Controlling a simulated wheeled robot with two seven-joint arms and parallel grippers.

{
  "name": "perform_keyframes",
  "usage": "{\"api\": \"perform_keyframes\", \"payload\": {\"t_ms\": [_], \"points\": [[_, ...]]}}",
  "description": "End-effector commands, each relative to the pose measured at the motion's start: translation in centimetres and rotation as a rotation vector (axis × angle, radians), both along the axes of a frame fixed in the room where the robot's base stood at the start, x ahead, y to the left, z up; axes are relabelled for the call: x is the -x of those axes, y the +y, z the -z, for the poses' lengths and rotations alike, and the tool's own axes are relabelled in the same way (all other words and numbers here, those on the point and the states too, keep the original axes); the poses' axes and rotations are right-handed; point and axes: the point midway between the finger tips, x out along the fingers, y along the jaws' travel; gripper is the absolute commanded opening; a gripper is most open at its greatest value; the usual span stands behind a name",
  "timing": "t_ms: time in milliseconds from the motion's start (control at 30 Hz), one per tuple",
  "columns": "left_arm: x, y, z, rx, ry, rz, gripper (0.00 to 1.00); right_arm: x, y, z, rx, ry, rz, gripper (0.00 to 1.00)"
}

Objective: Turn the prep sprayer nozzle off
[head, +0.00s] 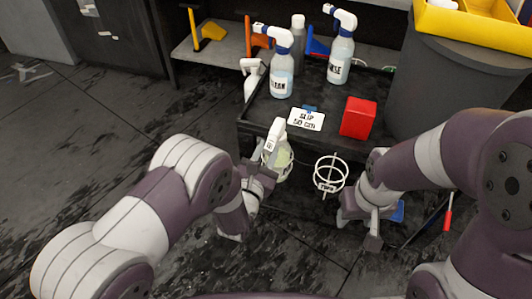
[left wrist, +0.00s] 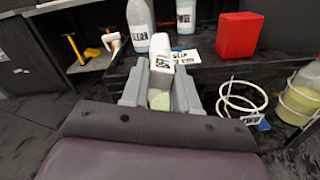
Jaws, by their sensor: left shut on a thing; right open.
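A sprayer (head: 281,160) with a white head and pale green liquid is in my left gripper (head: 268,172), at the front edge of the black cart. In the left wrist view the grey fingers (left wrist: 160,92) close on both sides of it, with its white head (left wrist: 172,62) above them. Its label is too small to read, and I cannot tell the nozzle's setting. My right gripper (head: 360,226) is open and empty, low before the cart, right of the white ring holder (head: 331,172). The holder is empty and has a small tag.
On the cart (head: 250,127) stand a sprayer marked CLEAN (head: 282,78), another blue-liquid sprayer (head: 341,62), a grey bottle (head: 298,40), a red block (head: 358,118) and a white sign (head: 306,119).

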Motion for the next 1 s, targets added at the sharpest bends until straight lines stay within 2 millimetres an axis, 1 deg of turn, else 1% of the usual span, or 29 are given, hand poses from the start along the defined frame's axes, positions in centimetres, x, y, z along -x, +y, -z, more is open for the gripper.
{"api": "perform_keyframes", "payload": {"t_ms": [200, 400, 933, 967, 1000], "points": [[0.04, -0.02, 0.1, 0.101, 0.034, 0.0, 0.0, 0.0, 0.0, 0.3, 0.0, 0.0, 0.0, 0.51], [0.04, -0.02, 0.09, 0.152, 0.051, -0.001, 0.0, -0.01, 0.0, 0.38, 0.0, 0.0, 0.0, 0.51], [0.03, -0.02, 0.06, 0.169, 0.057, -0.001, 0.0, 0.0, 0.0, 0.4, 0.0, 0.0, 0.0, 0.51], [0.03, -0.02, 0.06, 0.169, 0.057, -0.001, 0.39, 0.0, 0.0, 0.4, 0.0, 0.0, 0.0, 0.51], [0.03, -0.02, 0.06, 0.169, 0.056, 0.0, 0.51, -0.01, 0.0, 0.39, 0.0, 0.0, 0.0, 0.51]]}}
